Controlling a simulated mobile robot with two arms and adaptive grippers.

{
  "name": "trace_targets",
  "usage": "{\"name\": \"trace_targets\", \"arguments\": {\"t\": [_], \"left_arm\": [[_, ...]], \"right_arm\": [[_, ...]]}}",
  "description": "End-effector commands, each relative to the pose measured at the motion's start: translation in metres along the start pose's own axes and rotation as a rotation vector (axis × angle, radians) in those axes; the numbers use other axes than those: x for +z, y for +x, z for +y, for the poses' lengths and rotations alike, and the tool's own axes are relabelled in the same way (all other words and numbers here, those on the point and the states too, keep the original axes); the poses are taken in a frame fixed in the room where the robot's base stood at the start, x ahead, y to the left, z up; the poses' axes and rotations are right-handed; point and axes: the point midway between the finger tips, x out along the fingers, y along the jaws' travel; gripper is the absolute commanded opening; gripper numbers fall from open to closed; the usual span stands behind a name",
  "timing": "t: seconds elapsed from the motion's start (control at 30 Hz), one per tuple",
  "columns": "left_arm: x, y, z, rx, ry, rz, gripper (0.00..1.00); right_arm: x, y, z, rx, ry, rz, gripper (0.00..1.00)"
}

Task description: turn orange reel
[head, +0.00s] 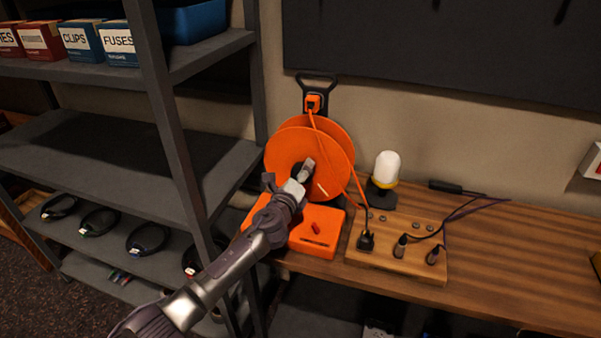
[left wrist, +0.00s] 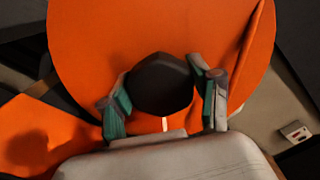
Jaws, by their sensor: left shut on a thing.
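The orange reel (head: 284,150) stands upright on the wooden desk, on an orange base (head: 318,232) with a small red knob. Its large disc fills much of the left wrist view (left wrist: 90,50). A dark round hub or knob (left wrist: 160,84) sits at the disc's centre. My left gripper (head: 302,174) reaches in from the left in the head view, at the reel's centre. In the left wrist view the two fingers of my left gripper (left wrist: 163,98) lie on either side of the dark knob, shut on it. My right gripper shows in neither view.
A wooden board (head: 398,262) with plugs and sockets lies right of the reel, joined to it by an orange cord. A white-domed lamp (head: 387,168) stands behind the board. A grey shelf (head: 120,150) stands close on the left. The desk's right part is mostly clear.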

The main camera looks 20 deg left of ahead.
Motion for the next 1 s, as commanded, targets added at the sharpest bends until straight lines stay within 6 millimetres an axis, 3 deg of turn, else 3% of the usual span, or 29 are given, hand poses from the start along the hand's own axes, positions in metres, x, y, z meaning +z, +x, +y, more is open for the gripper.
{"name": "trace_targets", "arguments": {"t": [0.23, 0.27, 0.4, 0.77, 1.0], "left_arm": [[-0.001, 0.000, 0.001, 0.001, 0.000, 0.001, 0.00], [-0.001, 0.000, 0.001, 0.001, 0.000, 0.001, 0.66], [-0.001, 0.000, 0.001, 0.001, -0.001, 0.001, 0.88], [0.000, -0.002, 0.000, 0.000, -0.001, 0.000, 0.88], [-0.001, -0.036, 0.001, 0.000, 0.000, 0.003, 0.88]], "right_arm": [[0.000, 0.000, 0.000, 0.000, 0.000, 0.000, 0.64], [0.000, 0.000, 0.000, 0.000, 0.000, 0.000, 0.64], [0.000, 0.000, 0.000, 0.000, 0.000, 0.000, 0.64], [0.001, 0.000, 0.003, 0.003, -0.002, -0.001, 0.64], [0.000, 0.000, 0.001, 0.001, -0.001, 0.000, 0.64]]}}
